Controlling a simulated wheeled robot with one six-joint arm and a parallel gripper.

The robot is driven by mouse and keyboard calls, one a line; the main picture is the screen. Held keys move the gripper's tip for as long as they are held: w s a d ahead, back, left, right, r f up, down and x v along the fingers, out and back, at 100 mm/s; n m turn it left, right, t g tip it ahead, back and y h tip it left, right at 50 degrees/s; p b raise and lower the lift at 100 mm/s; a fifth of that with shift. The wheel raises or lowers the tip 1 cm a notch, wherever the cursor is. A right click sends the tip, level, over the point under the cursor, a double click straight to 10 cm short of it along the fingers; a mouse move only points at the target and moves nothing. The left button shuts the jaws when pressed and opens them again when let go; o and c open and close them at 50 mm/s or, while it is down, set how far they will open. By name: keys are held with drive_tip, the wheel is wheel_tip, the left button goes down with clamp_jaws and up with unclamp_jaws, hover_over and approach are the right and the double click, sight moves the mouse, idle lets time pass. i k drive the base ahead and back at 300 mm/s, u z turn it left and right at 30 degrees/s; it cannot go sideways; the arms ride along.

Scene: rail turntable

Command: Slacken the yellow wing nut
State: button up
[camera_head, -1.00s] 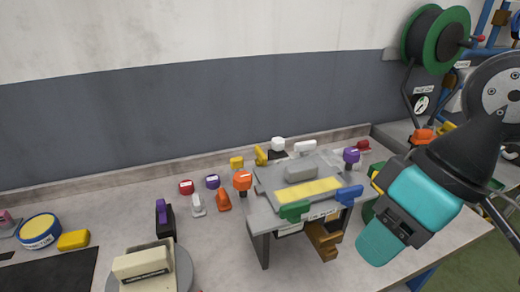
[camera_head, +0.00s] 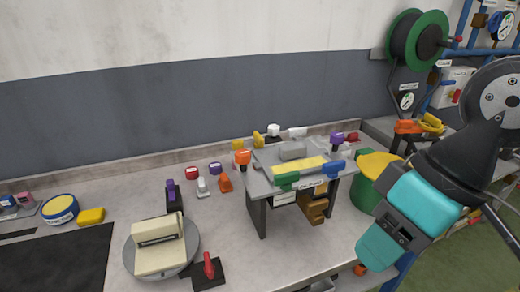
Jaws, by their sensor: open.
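A small upright yellow piece (camera_head: 259,139) stands at the back left corner of a raised grey fixture (camera_head: 263,170). It looks like the yellow wing nut, but is too small to make out its wings or thread. The fixture also carries an orange knob (camera_head: 242,157), a purple knob (camera_head: 337,138), a green piece (camera_head: 287,181), a blue piece (camera_head: 330,169) and a flat yellow strip (camera_head: 299,168). My teal and black arm comes in from the right, to the right of the fixture and apart from it. No gripper fingers can be made out.
A green drum with a yellow lid (camera_head: 378,163) stands right of the fixture, beside my arm. A round grey base with a cream block (camera_head: 158,245) and a red lever (camera_head: 209,267) stand at the front left. Small coloured parts lie left of the fixture. A wall runs behind the bench.

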sight(259, 144)
drive_tip(key=z, duration=0.05)
drive_tip(key=i, duration=0.9)
drive_tip(key=u, duration=0.65)
